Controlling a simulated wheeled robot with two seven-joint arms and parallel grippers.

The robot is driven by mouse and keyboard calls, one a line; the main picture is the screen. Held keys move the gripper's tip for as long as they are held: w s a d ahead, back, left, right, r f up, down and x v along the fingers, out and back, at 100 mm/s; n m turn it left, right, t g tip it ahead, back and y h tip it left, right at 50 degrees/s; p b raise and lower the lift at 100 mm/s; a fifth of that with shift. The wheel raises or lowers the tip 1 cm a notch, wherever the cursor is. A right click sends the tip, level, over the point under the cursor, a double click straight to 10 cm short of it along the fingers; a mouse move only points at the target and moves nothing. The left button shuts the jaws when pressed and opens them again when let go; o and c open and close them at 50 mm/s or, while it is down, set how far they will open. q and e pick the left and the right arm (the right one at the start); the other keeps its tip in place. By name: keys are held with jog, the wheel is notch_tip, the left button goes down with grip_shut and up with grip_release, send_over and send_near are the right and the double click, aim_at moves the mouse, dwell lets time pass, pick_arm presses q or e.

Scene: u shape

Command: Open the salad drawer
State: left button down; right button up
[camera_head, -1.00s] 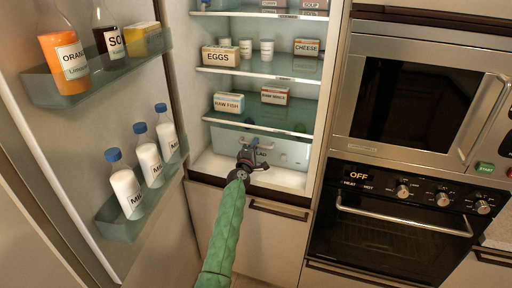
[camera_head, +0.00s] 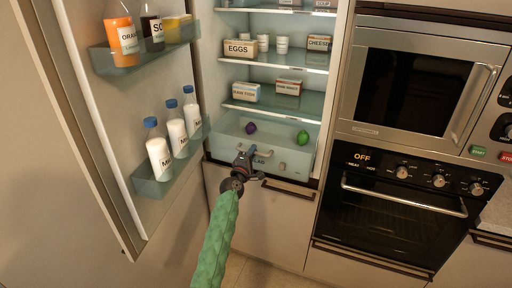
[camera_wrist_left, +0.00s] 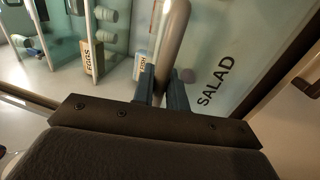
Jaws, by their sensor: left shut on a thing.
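The salad drawer (camera_head: 285,168) is a clear bluish bin at the bottom of the open fridge. It is pulled part way out, and a purple item and a green item show inside it. My left gripper (camera_head: 246,157) is at the drawer's front, left of its middle. In the left wrist view its fingers (camera_wrist_left: 163,88) are shut on the grey bar handle (camera_wrist_left: 174,40), beside the SALAD lettering (camera_wrist_left: 215,80) on the clear front. My right gripper is not in view.
The fridge door (camera_head: 85,110) stands open at the left, with milk bottles (camera_head: 176,128) on its lower shelf. Shelves above the drawer hold boxes and cups. An oven (camera_head: 390,215) and a microwave (camera_head: 410,95) are at the right.

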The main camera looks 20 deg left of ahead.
pick_arm(q)
jog(key=shift+s, duration=0.65)
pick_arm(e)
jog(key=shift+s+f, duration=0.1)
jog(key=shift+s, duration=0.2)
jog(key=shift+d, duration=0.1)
pick_arm(q)
jog(key=c, duration=1.5)
grip_release()
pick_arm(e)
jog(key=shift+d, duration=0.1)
